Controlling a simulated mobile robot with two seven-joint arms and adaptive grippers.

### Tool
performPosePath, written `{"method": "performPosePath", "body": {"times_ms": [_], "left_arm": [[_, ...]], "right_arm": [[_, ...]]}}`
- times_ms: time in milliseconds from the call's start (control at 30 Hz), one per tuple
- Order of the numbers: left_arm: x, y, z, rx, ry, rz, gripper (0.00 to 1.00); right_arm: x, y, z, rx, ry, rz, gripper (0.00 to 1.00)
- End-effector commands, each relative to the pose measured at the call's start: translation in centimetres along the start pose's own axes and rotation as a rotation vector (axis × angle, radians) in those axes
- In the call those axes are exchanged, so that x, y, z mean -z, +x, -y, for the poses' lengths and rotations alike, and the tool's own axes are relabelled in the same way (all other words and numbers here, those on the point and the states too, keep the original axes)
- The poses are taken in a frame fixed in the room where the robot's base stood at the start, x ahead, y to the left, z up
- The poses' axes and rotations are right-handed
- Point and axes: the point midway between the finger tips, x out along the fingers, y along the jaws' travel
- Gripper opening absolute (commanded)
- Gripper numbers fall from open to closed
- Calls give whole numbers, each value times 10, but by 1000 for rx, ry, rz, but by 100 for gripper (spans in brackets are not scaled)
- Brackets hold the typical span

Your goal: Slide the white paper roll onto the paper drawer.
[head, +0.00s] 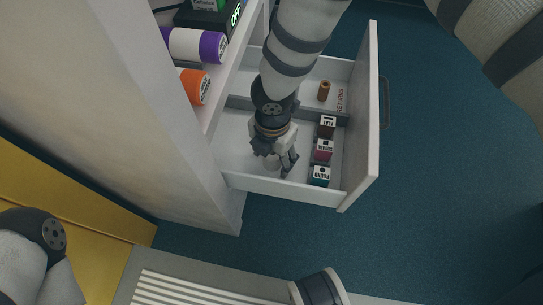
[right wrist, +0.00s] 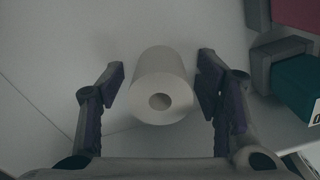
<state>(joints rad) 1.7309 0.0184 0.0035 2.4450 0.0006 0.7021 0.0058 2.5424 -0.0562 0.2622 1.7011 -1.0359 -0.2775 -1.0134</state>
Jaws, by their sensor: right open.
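The white paper roll (right wrist: 162,88) is in the right wrist view, its end with the round hole facing the camera. It sits between the two fingers of my right gripper (right wrist: 160,90), with a visible gap on each side. In the head view my right gripper (head: 275,163) reaches down into the near left compartment of an open white drawer (head: 357,130), and the roll shows only in part (head: 270,163) beside the fingers. The gripper is open. Whether the roll stands or lies, I cannot tell for sure. My left gripper is not in view.
Small labelled blocks (head: 323,151) stand in a row right of the gripper. A brown roll (head: 324,91) is in the far compartment marked RETURNS. On the shelf are purple-ended (head: 195,45) and orange (head: 194,86) rolls and a dark device (head: 207,17) with a lit green display.

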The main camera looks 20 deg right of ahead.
Motion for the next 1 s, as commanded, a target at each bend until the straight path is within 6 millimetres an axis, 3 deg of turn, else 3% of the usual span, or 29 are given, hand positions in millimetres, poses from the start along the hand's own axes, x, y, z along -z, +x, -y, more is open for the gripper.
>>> {"method": "performPosePath", "body": {"times_ms": [100,333,667,1000], "left_arm": [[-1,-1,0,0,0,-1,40],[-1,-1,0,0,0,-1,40],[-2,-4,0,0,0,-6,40],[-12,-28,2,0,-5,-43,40]], "right_arm": [[0,-3,0,-2,1,1,59],[0,-3,0,-1,1,1,7],[0,-11,-1,-3,2,1,7],[0,-93,-1,-4,4,2,7]]}}
